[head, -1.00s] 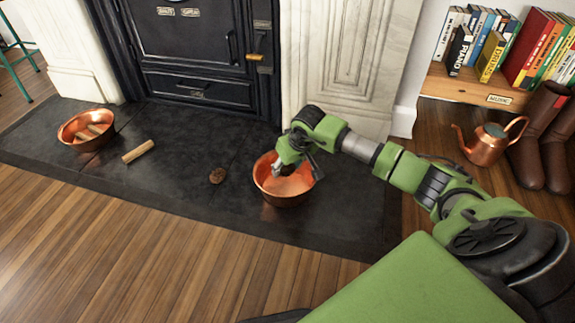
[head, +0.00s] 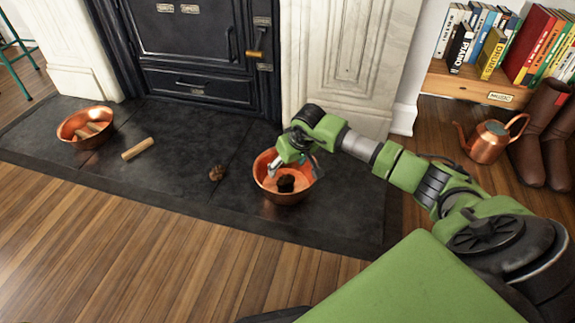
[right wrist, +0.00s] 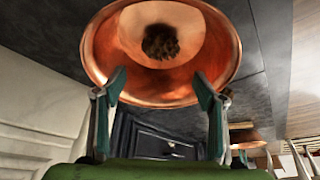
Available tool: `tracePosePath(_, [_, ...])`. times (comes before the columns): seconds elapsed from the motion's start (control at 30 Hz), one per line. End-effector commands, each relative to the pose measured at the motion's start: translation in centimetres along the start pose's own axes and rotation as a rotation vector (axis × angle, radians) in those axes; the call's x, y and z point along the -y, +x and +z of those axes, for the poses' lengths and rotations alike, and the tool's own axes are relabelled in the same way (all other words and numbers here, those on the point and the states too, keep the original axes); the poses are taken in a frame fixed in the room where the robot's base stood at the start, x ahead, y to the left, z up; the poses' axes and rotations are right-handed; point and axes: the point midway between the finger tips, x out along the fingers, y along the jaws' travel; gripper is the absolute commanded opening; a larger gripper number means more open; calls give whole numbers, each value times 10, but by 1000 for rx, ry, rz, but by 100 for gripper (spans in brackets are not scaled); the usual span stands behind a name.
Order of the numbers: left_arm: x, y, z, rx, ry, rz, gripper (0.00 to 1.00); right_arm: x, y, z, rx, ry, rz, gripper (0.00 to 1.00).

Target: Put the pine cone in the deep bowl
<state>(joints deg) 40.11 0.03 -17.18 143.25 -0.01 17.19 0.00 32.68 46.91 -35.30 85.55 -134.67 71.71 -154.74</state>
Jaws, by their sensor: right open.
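A dark brown, rough pine cone (head: 286,184) lies on the bottom of the right-hand copper bowl (head: 284,200) on the dark hearth. In the right wrist view the pine cone (right wrist: 160,42) sits inside the copper bowl (right wrist: 222,55). My right gripper (head: 293,165) is at this bowl's far rim. Its two fingers are spread and empty, and the wrist view shows the open gripper (right wrist: 159,92) with nothing between the fingertips. My left gripper is not in view.
A second brown lump (head: 217,173), like a pine cone, lies on the hearth left of the bowl. A copper kettle (head: 486,146) stands at right.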

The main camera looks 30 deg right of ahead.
Motion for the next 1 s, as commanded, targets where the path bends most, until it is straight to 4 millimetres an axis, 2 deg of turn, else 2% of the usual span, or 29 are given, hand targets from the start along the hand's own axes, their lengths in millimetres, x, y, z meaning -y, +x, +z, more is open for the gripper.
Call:
tracePosePath(0.27, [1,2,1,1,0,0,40,0,-3,-2,-1,0,0,65])
tracePosePath(0.77, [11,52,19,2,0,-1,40,0,-65,-28,-1,0,1,65])
tracePosePath(1.0, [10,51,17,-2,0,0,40,0,-65,-27,0,0,0,65])
